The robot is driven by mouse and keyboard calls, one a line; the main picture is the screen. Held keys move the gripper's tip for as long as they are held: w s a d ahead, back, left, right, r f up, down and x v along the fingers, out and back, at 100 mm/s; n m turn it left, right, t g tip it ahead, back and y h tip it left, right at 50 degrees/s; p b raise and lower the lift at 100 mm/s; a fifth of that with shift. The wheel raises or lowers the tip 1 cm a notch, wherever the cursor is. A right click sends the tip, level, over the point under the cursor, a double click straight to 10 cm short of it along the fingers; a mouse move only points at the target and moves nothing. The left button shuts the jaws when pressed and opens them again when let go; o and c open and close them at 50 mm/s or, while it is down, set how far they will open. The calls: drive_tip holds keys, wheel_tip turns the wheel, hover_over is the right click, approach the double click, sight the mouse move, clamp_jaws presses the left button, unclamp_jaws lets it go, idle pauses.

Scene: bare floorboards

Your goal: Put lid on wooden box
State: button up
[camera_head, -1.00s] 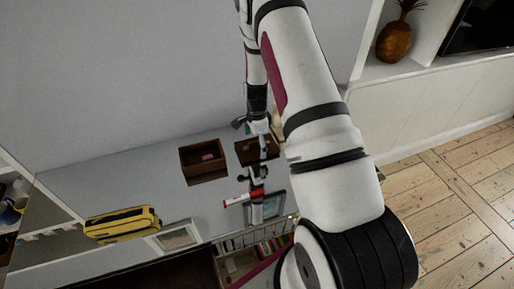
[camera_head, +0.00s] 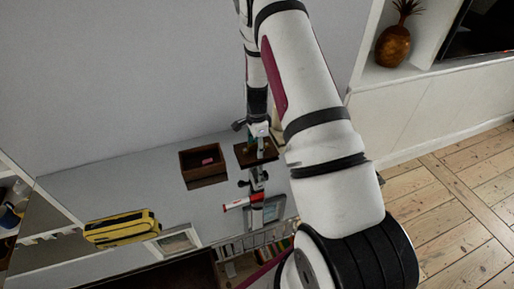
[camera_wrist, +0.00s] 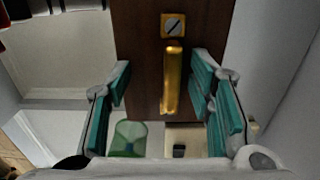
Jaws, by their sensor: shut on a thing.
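The open wooden box (camera_head: 203,181) stands on the grey surface near the middle of the head view, with a small red thing (camera_head: 207,161) inside. The dark brown lid (camera_head: 243,158) is just right of the box, apart from it in the picture. My gripper (camera_head: 259,141) is at the lid, partly hidden by my arm in the head view. In the wrist view, the lid (camera_wrist: 145,60) has a gold handle (camera_wrist: 173,80) and lies between my teal-padded fingers. My gripper is shut on the lid; the exact contact is unclear.
A yellow and black case (camera_head: 122,228) lies on the left, beside a picture frame (camera_head: 178,242). A red and white item (camera_head: 240,203) lies in front of the lid. Books (camera_head: 275,249) stand at the near edge. A green thing (camera_wrist: 130,137) shows below the lid.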

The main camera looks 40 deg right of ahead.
drive_tip(key=shift+w+r, duration=0.3)
clamp_jaws()
drive_tip(key=shift+s+a+r+b, duration=0.1)
drive_tip(key=shift+s+r+b, duration=0.15)
drive_tip(key=shift+r, duration=0.3)
drive_tip(key=shift+s+a+r+b, duration=0.1)
drive_tip(key=shift+s+r, duration=0.15)
drive_tip(key=shift+r, duration=0.25)
drive_tip(key=s+a, duration=0.1)
drive_tip(key=s, duration=0.3)
drive_tip(key=s+a+r, duration=0.1)
drive_tip(key=s+a, duration=0.1)
drive_tip(key=s, duration=0.3)
drive_tip(key=s+a, duration=0.1)
drive_tip(key=s, duration=0.4)
drive_tip(key=shift+a+r, duration=0.25)
drive_tip(key=shift+a, duration=0.05)
drive_tip(key=w+a+r, duration=0.3)
drive_tip(key=w+a, duration=0.4)
drive_tip(key=w, duration=0.3)
drive_tip(key=w+a+r, duration=0.4)
drive_tip(key=w+a, duration=0.3)
drive_tip(key=w, duration=0.4)
drive_tip(key=shift+r, duration=0.15)
drive_tip(key=shift+f+b, duration=0.9)
drive_tip(key=shift+f, duration=1.6)
